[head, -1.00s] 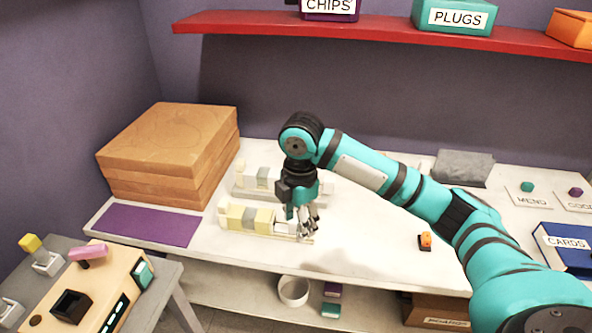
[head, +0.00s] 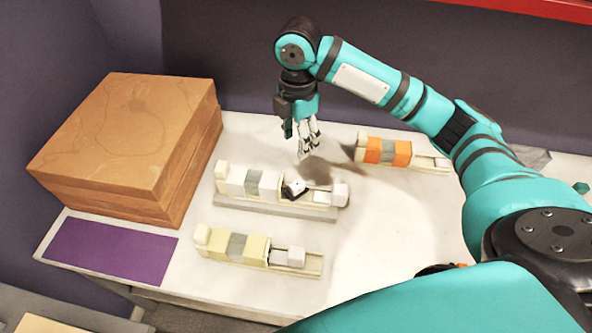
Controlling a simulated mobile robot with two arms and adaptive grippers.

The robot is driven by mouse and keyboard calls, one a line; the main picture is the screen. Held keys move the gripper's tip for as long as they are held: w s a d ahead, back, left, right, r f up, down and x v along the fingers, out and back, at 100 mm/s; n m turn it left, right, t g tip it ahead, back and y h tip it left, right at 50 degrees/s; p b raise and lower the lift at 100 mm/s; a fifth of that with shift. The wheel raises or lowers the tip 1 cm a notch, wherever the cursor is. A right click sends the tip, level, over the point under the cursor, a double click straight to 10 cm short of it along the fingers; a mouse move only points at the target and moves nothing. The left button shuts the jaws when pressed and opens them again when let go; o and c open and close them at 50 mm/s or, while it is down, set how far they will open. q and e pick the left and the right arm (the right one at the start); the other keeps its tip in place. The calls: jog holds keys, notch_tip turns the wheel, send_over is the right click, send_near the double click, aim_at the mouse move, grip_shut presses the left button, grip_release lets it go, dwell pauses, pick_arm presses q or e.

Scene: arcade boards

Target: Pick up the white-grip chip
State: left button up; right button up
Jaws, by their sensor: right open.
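A small white-and-black piece (head: 295,188), which looks like the white-grip chip, sits tilted in the open section of the middle board (head: 278,208), a long pale rack with white blocks. My right gripper (head: 308,146) is open and empty, pointing down. In the picture it is just above and behind this piece, apart from it. Its exact height over the table cannot be told. My left gripper is not in view.
A board with yellow blocks (head: 238,246) lies in front, and one with orange blocks (head: 388,150) behind to the right. Stacked brown boxes (head: 130,140) and a purple mat (head: 110,252) are at left. The white table (head: 385,215) is bare right of the middle board.

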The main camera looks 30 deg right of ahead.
notch_tip(320, 180, down, 6)
send_over(297, 184)
notch_tip(297, 184, down, 6)
jog(key=shift+r+p, duration=0.2)
jog(key=shift+p, duration=0.1)
jog(key=shift+f, duration=0.2)
jog(key=shift+s+f, duration=0.1)
jog(key=shift+f, duration=0.2)
notch_tip(297, 184, down, 4)
jog(key=shift+r+p, duration=0.15)
jog(key=shift+p, duration=0.2)
jog(key=shift+f, duration=0.4)
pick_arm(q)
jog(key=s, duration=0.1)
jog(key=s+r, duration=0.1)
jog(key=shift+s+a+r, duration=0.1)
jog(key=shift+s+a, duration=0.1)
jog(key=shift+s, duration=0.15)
pick_arm(e)
grip_shut()
